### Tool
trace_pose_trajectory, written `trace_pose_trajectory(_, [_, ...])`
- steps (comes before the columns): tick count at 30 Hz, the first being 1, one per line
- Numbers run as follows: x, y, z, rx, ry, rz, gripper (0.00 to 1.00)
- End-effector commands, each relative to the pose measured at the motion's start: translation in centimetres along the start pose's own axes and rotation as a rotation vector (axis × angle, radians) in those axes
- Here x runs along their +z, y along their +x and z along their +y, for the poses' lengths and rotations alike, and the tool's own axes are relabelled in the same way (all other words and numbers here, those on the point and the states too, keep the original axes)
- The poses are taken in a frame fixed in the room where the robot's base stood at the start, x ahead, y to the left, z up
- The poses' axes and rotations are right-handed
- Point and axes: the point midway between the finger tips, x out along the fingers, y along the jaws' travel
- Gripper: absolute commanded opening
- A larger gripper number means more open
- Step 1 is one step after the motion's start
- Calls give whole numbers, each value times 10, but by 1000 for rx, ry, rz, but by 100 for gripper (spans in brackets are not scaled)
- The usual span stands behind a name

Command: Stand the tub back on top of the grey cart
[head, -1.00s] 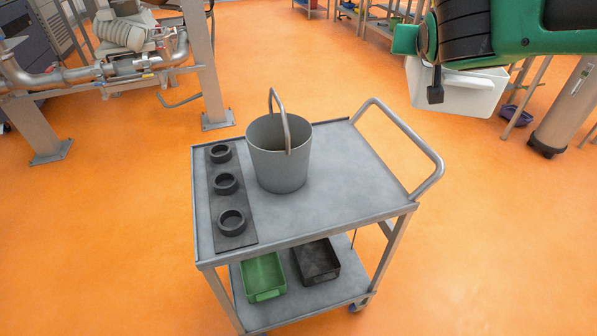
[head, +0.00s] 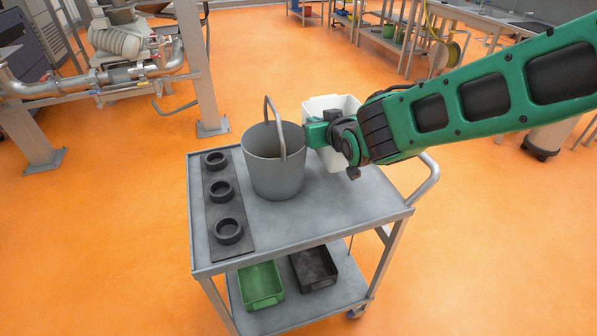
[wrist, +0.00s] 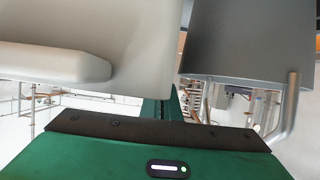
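The white tub (head: 331,103) is in my gripper (head: 322,133), behind my green wrist in the head view. It appears upright, over the back right part of the cart top, just right of the grey bucket. I cannot tell whether its base touches the cart. In the wrist view the tub (wrist: 120,35) fills the upper left, its thick rim close to my gripper. My fingertips are mostly hidden.
A grey bucket (head: 274,170) with a raised handle stands on the cart. Left of it lies a dark strip (head: 213,245) with black rings. The push handle (head: 425,185) rises at the right. Green (head: 261,285) and black (head: 314,268) trays sit on the lower shelf. The cart's front right top is clear.

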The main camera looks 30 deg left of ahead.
Motion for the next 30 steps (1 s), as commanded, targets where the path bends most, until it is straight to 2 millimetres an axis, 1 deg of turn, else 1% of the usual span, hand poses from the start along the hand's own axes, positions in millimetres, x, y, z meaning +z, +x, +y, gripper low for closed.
trace_pose_trajectory(1, [10, 4, -1, -2, -1, -4, 0])
trace_pose_trajectory(6, [37, 15, -1, -2, -2, -4, 0])
trace_pose_trajectory(9, [46, 19, -1, -1, -2, -2, 0])
trace_pose_trajectory(14, [54, 22, -1, 0, -1, -1, 0])
trace_pose_trajectory(21, [82, 34, -1, 0, -1, -3, 0])
trace_pose_trajectory(30, [85, 35, -2, -1, -2, 0, 0])
